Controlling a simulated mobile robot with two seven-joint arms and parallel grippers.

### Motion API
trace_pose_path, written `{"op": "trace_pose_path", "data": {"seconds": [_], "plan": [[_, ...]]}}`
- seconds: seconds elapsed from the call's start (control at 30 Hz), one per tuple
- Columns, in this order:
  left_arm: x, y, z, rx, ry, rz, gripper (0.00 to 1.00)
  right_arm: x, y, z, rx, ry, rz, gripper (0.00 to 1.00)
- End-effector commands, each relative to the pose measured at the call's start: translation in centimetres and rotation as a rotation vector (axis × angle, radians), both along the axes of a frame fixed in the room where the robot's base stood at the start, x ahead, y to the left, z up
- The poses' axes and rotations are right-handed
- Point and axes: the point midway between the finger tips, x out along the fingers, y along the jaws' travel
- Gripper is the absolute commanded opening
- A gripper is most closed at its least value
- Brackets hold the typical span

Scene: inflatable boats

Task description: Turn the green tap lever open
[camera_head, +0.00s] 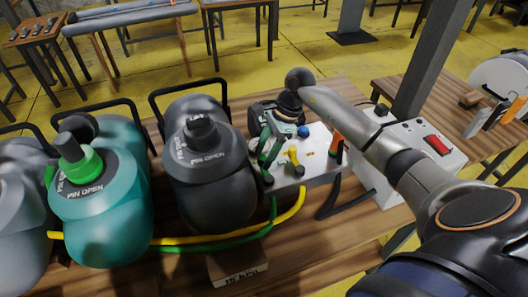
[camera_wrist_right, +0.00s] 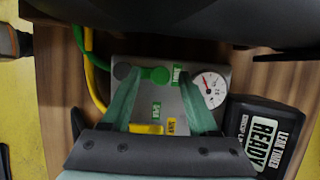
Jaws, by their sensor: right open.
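The grey valve panel (camera_wrist_right: 145,96) lies below my right gripper. A round green tap part (camera_wrist_right: 158,74) sits near its top edge beside a dark round knob (camera_wrist_right: 122,71). A yellow lever (camera_wrist_right: 147,129) is lower on the panel; it also shows in the head view (camera_head: 293,157). My right gripper (camera_wrist_right: 160,86) is open, with one green finger on each side of the green tap in the right wrist view. I cannot tell whether a finger touches it. In the head view the gripper (camera_head: 268,158) is over the panel and largely hides the green tap. My left gripper is not in view.
A dark cylinder (camera_head: 208,170) and a teal one (camera_head: 100,215) stand left of the panel. Yellow (camera_head: 200,240) and green hoses run in front. A leak timer (camera_wrist_right: 263,135) reads READY, beside a gauge (camera_wrist_right: 208,88). A white box with a red switch (camera_head: 438,145) stands right.

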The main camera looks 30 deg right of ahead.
Motion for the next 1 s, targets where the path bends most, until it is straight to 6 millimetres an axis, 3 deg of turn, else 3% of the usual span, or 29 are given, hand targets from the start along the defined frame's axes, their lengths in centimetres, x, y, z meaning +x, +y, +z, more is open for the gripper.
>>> {"op": "trace_pose_path", "data": {"seconds": [0.37, 0.9, 1.0], "plan": [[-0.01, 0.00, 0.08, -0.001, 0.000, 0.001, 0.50, 0.09, 0.27, -0.64, 0.000, -0.001, 0.001, 0.60], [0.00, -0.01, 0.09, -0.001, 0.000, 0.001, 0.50, 0.07, 0.26, -0.60, 0.000, -0.001, 0.001, 0.01], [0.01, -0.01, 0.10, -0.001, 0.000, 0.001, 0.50, 0.07, 0.26, -0.59, 0.000, -0.001, 0.001, 0.00]]}}
